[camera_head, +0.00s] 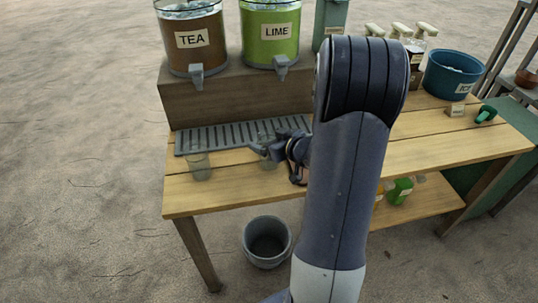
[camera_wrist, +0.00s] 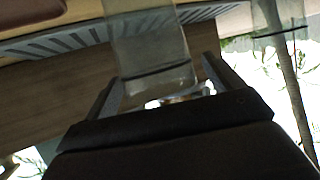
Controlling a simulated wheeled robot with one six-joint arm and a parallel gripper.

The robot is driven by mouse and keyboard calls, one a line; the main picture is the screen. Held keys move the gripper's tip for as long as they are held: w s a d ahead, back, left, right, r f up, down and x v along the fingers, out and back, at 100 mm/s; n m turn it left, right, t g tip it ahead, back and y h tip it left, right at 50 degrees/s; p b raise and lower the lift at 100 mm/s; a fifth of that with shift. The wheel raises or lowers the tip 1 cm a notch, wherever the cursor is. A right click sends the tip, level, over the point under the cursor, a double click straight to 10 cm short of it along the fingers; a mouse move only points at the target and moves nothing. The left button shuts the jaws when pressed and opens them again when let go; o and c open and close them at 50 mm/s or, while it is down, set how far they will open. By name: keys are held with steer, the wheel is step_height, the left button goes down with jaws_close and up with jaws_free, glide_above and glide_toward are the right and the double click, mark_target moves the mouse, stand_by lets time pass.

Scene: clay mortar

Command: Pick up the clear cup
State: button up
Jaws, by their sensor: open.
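One clear cup (camera_head: 267,162) stands on the wooden table at my gripper (camera_head: 260,148), partly hidden by it. In the wrist view this cup (camera_wrist: 152,50) is in the middle, reaching between the two fingers of my open gripper (camera_wrist: 162,82). I see no clear contact of the fingers with it. A second clear cup (camera_head: 198,167) stands upright to the left, near the table's left end. It also shows at the top right of the wrist view (camera_wrist: 280,17).
A grey slotted drip tray (camera_head: 222,137) lies behind the cups, below the TEA dispenser (camera_head: 191,55) and LIME dispenser (camera_head: 270,45). A grey bucket (camera_head: 254,255) is on the ground. Spray bottles (camera_head: 399,32) and a blue tub (camera_head: 440,80) stand at right.

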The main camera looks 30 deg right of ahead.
steer(key=shift+x, duration=1.1)
steer(key=c, duration=1.3)
